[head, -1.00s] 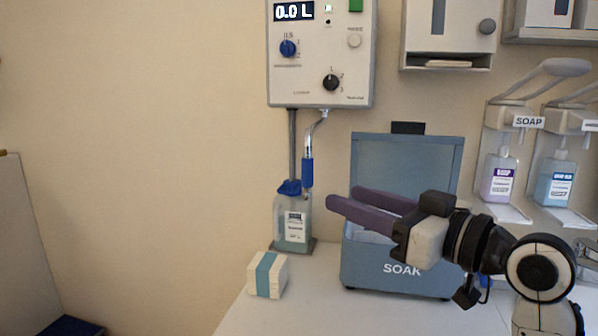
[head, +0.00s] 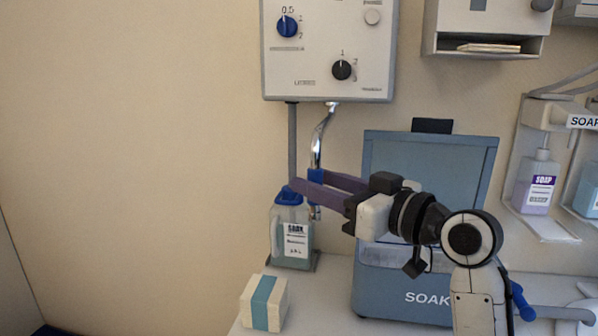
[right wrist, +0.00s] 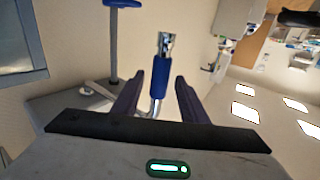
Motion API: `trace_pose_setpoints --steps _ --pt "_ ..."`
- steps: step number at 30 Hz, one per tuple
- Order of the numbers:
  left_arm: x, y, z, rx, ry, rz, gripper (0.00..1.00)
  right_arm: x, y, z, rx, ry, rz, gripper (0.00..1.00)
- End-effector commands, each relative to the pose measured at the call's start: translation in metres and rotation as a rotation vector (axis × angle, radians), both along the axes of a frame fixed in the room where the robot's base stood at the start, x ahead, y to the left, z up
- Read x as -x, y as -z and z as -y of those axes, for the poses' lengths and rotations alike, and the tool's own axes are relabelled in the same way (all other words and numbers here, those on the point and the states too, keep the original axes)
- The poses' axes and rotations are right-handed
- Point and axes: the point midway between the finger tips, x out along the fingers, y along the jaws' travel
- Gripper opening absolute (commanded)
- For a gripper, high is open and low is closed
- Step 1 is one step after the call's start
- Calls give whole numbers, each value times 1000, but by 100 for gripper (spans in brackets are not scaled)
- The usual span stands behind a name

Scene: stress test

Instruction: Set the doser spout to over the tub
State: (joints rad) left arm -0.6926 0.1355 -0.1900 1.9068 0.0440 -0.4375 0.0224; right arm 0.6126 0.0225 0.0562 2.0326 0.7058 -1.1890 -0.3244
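The doser (head: 330,60) is a pale wall box with knobs. Its chrome spout (head: 320,138) hangs from the underside and carries a blue sleeve (head: 316,175). The spout hangs beside the bottle, left of the tub. The blue-grey tub (head: 385,300), marked SOAK, stands on the counter with its lid up. My right gripper (head: 306,182) is at the blue sleeve. In the right wrist view the sleeve (right wrist: 161,78) shows between the two purple fingers (right wrist: 156,85), with gaps on both sides, so the gripper is open. Contact cannot be told. My left gripper is out of view.
A blue-capped bottle (head: 291,240) stands directly below and left of the sleeve. A cream block with a teal band (head: 263,302) sits on the counter in front. Soap dispensers (head: 537,185) hang at the right. The wall at left is bare.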

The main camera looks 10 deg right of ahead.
Motion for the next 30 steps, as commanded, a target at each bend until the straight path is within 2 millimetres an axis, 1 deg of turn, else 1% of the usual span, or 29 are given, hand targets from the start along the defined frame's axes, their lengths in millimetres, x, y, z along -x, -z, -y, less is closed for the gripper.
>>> trace_pose_setpoints --steps 1,3,6,9,13,20,21,27,30 --pt "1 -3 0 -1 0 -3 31 -9 -2 -6 -4 -2 -3 39" --pt "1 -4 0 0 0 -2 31 -18 -2 -13 -3 -3 -1 39" --pt "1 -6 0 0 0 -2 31 -30 -1 -20 -1 -1 -2 39" --pt "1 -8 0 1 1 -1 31 -37 -1 -25 -2 0 0 39" --pt "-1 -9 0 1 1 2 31 -41 0 -27 1 0 1 39" --pt "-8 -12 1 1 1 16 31 -41 0 -27 1 0 1 39" --pt "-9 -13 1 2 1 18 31 -41 0 -27 1 0 1 33" --pt "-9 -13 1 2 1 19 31 -41 0 -27 0 0 0 0" --pt "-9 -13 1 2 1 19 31 -41 0 -27 0 0 0 0"
